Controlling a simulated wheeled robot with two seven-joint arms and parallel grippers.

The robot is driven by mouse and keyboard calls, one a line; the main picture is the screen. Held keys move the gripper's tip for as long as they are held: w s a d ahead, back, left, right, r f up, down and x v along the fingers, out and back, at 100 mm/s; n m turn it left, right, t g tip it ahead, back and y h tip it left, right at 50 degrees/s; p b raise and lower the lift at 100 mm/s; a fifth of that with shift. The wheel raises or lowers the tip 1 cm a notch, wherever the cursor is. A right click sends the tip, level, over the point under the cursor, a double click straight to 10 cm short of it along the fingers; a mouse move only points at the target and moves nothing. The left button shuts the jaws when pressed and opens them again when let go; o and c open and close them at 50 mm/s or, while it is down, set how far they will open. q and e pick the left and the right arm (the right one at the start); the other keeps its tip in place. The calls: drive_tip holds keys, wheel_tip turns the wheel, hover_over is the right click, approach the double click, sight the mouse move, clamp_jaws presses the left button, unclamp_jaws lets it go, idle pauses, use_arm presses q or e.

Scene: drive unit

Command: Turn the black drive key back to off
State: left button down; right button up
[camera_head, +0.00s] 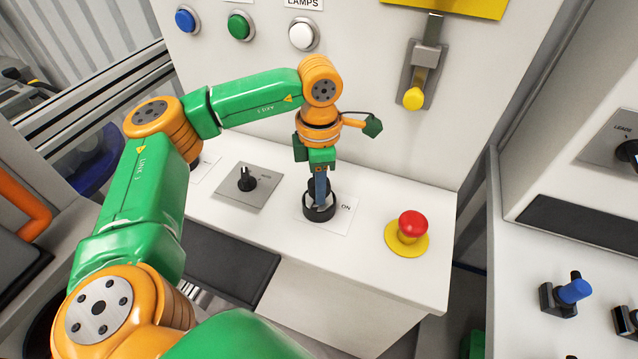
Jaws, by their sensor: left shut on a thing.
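My left gripper (319,196) points straight down at the black drive key (319,211) on the light panel shelf. Its fingers are shut on the key, and they hide most of the key's handle. The key sits in a round black collar on a white label plate (343,220). The word "ON" shows on the plate to the right of the key. The key's exact angle cannot be made out behind the fingers. My right gripper is not in view.
A grey plate with a black selector switch (246,180) is left of the key. A red emergency button (412,224) on a yellow base is to the right. A yellow-tipped lever (413,98) and blue, green and white buttons (303,34) are on the upright panel behind.

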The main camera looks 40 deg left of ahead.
use_arm(q)
drive_tip(key=n, duration=0.2)
drive_tip(key=shift+f+n, duration=0.1)
drive_tip(key=shift+n, duration=0.2)
drive_tip(key=n, duration=0.5)
drive_tip(key=shift+b, duration=0.3)
drive_tip(key=n, duration=0.6)
drive_tip(key=c, duration=0.6)
unclamp_jaws()
